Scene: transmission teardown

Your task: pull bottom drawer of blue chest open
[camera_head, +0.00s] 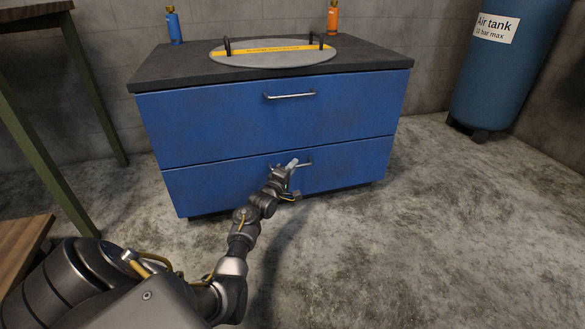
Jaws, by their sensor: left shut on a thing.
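The blue chest (200,120) stands ahead with a dark top and two drawers. The bottom drawer (350,165) looks flush with the chest front. Its handle (308,163) is a metal bar, partly hidden behind my left gripper. My left gripper (297,165) is at the bottom drawer's handle and shut on it. The top drawer (350,108) is closed, and its bar handle (290,96) is free. My right gripper is not in the view.
A round grey plate (235,60) with two black handles lies on the chest top (370,57), near a blue bottle (174,26) and an orange bottle (333,18). A blue air tank (505,75) stands right. A green-legged table (45,165) is left. Floor in front is clear.

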